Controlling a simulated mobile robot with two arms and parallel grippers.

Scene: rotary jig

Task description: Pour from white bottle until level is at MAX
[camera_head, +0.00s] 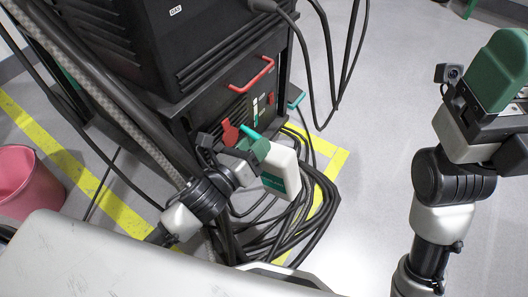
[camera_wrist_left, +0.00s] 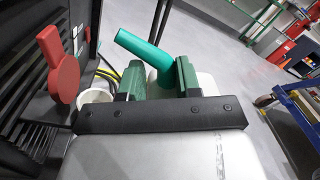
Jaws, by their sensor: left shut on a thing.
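The white bottle (camera_head: 283,171) has a teal label and a teal spout (camera_wrist_left: 145,50). My left gripper (camera_head: 258,153) is shut on the bottle beside the front of the black machine (camera_head: 205,45). In the left wrist view, the bottle's white body (camera_wrist_left: 207,84) shows behind the green finger pads, and the spout leans up to the left. A red cap or lever (camera_wrist_left: 58,66) stands close on the left, with a white round opening (camera_wrist_left: 95,97) below it. A small gauge (camera_head: 255,107) is on the machine's front; its level is too small to read. My right gripper (camera_head: 502,78) is at the right, its jaws unclear.
A red handle (camera_head: 252,76) sticks out of the machine's front. Black cables (camera_head: 318,200) lie coiled on the floor around the bottle's side. A pink bucket (camera_head: 28,182) stands at the far left.

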